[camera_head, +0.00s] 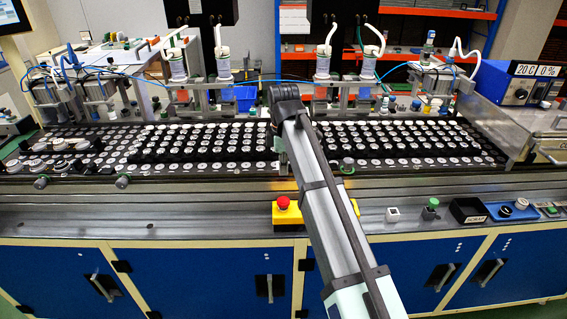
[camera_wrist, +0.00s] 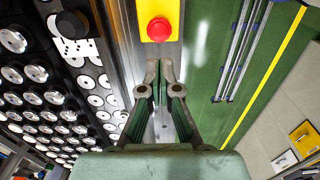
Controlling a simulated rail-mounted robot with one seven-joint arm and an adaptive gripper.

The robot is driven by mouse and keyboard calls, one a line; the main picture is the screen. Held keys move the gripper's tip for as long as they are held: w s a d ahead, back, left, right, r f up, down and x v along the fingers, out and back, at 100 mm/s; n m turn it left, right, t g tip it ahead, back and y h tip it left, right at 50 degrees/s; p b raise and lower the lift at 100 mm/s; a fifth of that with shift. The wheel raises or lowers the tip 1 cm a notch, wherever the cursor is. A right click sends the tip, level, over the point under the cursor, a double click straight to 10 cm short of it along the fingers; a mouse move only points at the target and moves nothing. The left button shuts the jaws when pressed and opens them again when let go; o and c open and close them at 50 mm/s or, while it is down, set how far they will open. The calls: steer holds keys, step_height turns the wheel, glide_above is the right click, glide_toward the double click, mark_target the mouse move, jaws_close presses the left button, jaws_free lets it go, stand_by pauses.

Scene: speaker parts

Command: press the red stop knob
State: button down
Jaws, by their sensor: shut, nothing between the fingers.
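The red stop knob (camera_head: 283,202) sits on a yellow box (camera_head: 287,214) on the front ledge of the bench, just left of my arm in the head view. In the wrist view the red knob (camera_wrist: 159,29) and its yellow box (camera_wrist: 172,10) are at the top centre, beyond my fingertips. My gripper (camera_wrist: 159,66) is shut and empty, its tips pointing toward the knob with a visible gap in the picture. The height of the tips over the knob is hard to tell. In the head view my arm hides the gripper's fingers.
Rows of round speaker parts (camera_head: 200,150) fill the bench behind the ledge. The ledge left of the yellow box is clear.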

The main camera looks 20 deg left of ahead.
mark_target(284, 201)
step_height(284, 201, down, 10)
steer(key=p, duration=0.3)
steer(key=shift+f, duration=0.2)
steer(key=shift+f, duration=0.15)
steer(key=shift+f+b, duration=0.45)
steer(key=shift+f, duration=0.5)
steer(key=shift+s+d+f, duration=0.1)
steer(key=shift+s+d, duration=0.05)
steer(key=shift+s, duration=0.05)
step_height(284, 201, up, 5)
steer(key=p, duration=0.3)
steer(key=shift+w, duration=0.1)
step_height(284, 201, up, 10)
steer(key=b, duration=0.3)
